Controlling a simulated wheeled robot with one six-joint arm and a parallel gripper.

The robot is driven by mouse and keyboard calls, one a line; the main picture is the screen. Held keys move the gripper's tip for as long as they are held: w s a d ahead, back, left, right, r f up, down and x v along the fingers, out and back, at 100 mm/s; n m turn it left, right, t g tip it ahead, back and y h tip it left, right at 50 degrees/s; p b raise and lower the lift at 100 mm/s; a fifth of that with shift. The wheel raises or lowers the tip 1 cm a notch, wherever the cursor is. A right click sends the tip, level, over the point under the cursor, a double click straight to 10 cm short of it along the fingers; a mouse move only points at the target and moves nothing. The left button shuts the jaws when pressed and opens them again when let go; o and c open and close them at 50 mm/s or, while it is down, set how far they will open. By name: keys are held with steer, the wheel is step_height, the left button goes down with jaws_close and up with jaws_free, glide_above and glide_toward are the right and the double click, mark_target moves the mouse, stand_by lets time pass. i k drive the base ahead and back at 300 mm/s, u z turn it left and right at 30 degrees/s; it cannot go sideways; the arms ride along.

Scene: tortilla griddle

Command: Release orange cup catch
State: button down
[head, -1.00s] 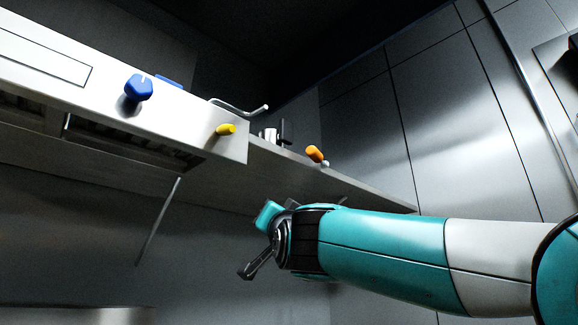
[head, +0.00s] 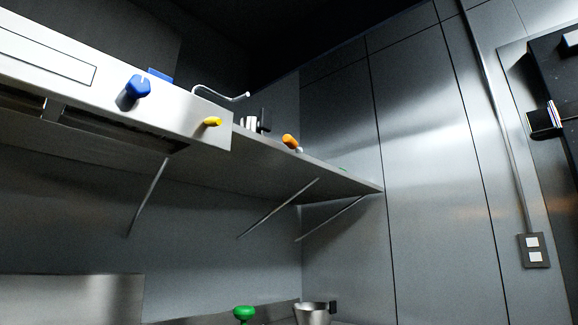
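An orange catch (head: 290,141) with a small pale base sits at the front edge of the metal shelf (head: 332,180), right of the griddle housing. A small metal cup (head: 250,124) with a dark upright part beside it stands on the shelf, behind and left of the orange catch. Whether the catch touches this cup is too small to tell. My gripper and arm are out of view.
A white griddle housing (head: 60,35) at upper left carries a blue knob (head: 137,87), a yellow knob (head: 212,122) and a bent metal rod (head: 219,95). Thin braces support the shelf. Below are a green knob (head: 243,313) and a metal cup (head: 312,314).

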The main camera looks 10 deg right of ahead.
mark_target(294, 145)
steer(key=k, duration=1.3)
steer(key=z, duration=0.8)
steer(key=i, duration=1.35)
steer(key=u, duration=0.6)
steer(key=i, duration=0.55)
steer(key=u, duration=0.45)
